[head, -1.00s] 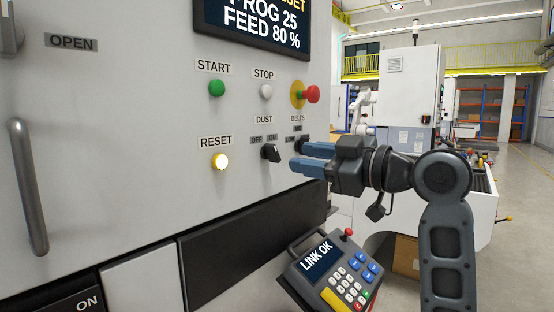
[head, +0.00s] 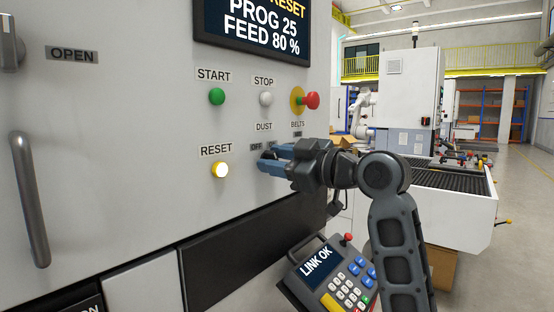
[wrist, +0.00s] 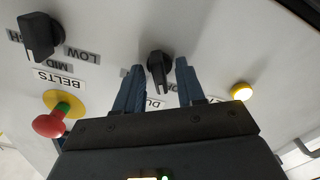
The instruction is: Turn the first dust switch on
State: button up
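The dust switch is a black rotary knob (wrist: 158,66) on the pale machine panel, seen upside down in the wrist view. My gripper (wrist: 160,72) is open, with one blue finger on each side of the knob. I see gaps beside the knob, so no grip shows. In the head view my gripper (head: 267,160) covers the knob, below the DUST label (head: 264,127). The OFF label (head: 256,147) shows there; the ON label is hidden. I cannot tell exactly which label the knob points to.
A lit yellow RESET button (head: 220,170) is left of my gripper. START (head: 216,96) and STOP (head: 266,99) buttons and a red emergency stop (head: 311,100) are above. The belts knob (wrist: 40,36) stands to one side. A keypad pendant (head: 335,275) is below.

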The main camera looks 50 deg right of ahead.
grip_shut()
jog(key=shift+m, duration=0.3)
jog(key=m+p, duration=0.2)
jog(key=shift+r+m+p, duration=0.2)
jog(key=shift+m+p, duration=0.1)
jog(key=shift+m, duration=0.1)
jog(key=m+p, duration=0.2)
jog(key=shift+m, duration=0.3)
jog(key=m+p, duration=0.2)
jog(key=m, duration=0.1)
jog(key=shift+d, duration=0.1)
jog(key=shift+f+m+p, duration=0.15)
jog(key=shift+m+p, duration=1)
jog(key=shift+m, duration=0.35)
jog(key=shift+d, duration=0.1)
